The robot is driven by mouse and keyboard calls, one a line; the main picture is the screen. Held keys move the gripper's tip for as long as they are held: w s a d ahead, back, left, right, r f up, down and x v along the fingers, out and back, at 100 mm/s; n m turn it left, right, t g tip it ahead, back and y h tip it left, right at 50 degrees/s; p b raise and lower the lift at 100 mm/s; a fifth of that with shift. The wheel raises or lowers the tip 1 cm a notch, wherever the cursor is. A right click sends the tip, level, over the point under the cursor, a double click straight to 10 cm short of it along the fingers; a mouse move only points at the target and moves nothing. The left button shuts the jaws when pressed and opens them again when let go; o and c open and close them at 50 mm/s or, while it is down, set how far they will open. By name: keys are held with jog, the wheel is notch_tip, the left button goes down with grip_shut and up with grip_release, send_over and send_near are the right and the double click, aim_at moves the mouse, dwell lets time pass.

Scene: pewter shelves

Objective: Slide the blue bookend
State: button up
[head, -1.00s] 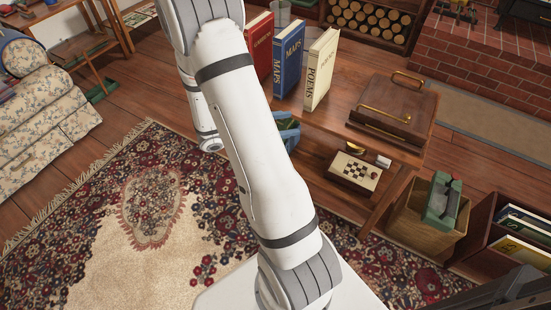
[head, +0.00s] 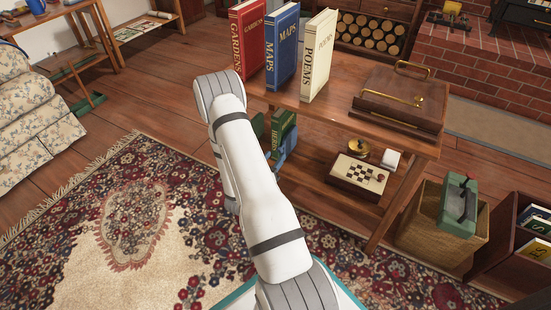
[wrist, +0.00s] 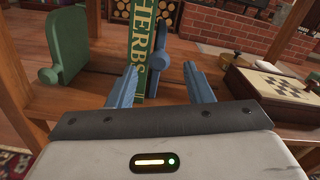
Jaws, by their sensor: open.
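The blue bookend (wrist: 170,52) stands on the lower shelf in the wrist view, against the right side of an upright green HERBS book (wrist: 145,45). A green bookend (wrist: 72,45) stands to the left of the book, with a gap between them. My gripper (wrist: 163,78) is open, its blue fingers pointing at the book and blue bookend.
Red, blue and cream books (head: 318,55) and a wooden case (head: 400,95) stand on the tabletop above. A chessboard box (head: 357,175) lies on the lower shelf to the right. A wicker basket (head: 425,225) stands right of the table. A table leg rises at the wrist view's left.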

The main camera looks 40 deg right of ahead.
aim_at(288, 144)
jog(key=shift+b+x, duration=0.3)
jog(key=shift+x, duration=1.1)
jog(key=shift+c, duration=0.6)
grip_shut()
